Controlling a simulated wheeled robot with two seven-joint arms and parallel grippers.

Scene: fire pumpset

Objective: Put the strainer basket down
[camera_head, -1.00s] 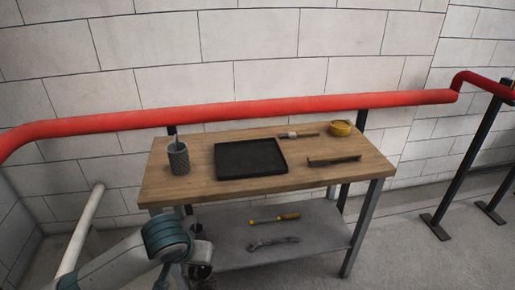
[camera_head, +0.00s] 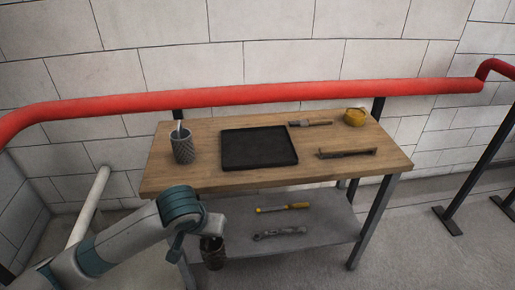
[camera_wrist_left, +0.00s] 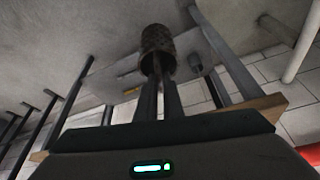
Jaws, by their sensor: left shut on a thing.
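The strainer basket, a dark, brownish mesh cylinder (camera_head: 213,254), hangs from my left gripper (camera_head: 207,236) in the head view, in front of the bench's left front leg and below the top's height. In the left wrist view the basket (camera_wrist_left: 158,41) is at the fingertips of the gripper (camera_wrist_left: 160,83), which is shut on it; the exact grip is too dark to tell. A second, grey mesh cylinder (camera_head: 183,147) with a thin piece sticking up stands upright on the bench at left. My right gripper is in neither view.
A screwdriver (camera_head: 283,208) and a wrench (camera_head: 280,233) lie on the lower shelf (camera_head: 325,228). A red pipe (camera_head: 270,95) runs behind.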

